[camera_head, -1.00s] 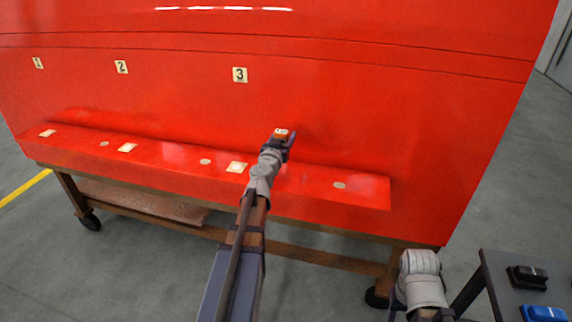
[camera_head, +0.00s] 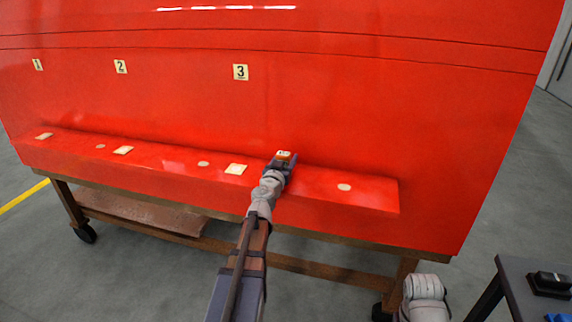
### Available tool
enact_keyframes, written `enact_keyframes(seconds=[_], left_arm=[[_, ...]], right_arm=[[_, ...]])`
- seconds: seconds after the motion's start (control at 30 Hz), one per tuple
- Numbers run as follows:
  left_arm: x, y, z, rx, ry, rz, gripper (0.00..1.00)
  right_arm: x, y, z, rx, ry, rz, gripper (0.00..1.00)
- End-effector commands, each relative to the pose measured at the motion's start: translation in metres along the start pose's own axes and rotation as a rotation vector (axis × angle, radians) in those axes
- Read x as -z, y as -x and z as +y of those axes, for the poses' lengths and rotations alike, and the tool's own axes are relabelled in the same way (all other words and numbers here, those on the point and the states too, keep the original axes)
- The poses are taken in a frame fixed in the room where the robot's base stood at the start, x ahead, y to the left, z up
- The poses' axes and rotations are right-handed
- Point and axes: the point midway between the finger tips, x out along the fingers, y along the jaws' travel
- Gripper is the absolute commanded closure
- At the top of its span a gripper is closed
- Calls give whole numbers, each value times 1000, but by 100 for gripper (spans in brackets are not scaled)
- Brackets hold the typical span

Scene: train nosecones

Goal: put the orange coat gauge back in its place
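My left gripper (camera_head: 282,161) is over the ledge of the red nosecone (camera_head: 340,110), just right of the square pale patch below label 3. A small orange block with a light face, which looks like the orange coat gauge (camera_head: 284,155), sits between its fingers. The gripper appears shut on it. Whether the gauge touches the red surface, I cannot tell. My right arm shows at the bottom right, but its gripper is out of view.
Labels 1, 2 and 3 (camera_head: 241,72) are on the red panel. Square patches and round spots (camera_head: 344,187) line the ledge (camera_head: 375,195). A dark table (camera_head: 512,300) at the bottom right holds a black gauge-like item (camera_head: 550,283) and a partly cut-off blue one (camera_head: 558,317).

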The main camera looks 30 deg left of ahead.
Motion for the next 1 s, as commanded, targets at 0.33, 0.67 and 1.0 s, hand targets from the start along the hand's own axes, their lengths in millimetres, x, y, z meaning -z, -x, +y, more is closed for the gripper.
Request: enact_keyframes(seconds=[0.33,0.67,1.0], left_arm=[[-2,0,0,0,0,0,40],[-1,0,0,0,0,0,13],[2,2,0,0,0,0,13]], right_arm=[[0,-2,0,0,0,0,50],[0,-1,0,0,0,0,50],[0,2,0,0,0,0,50]])
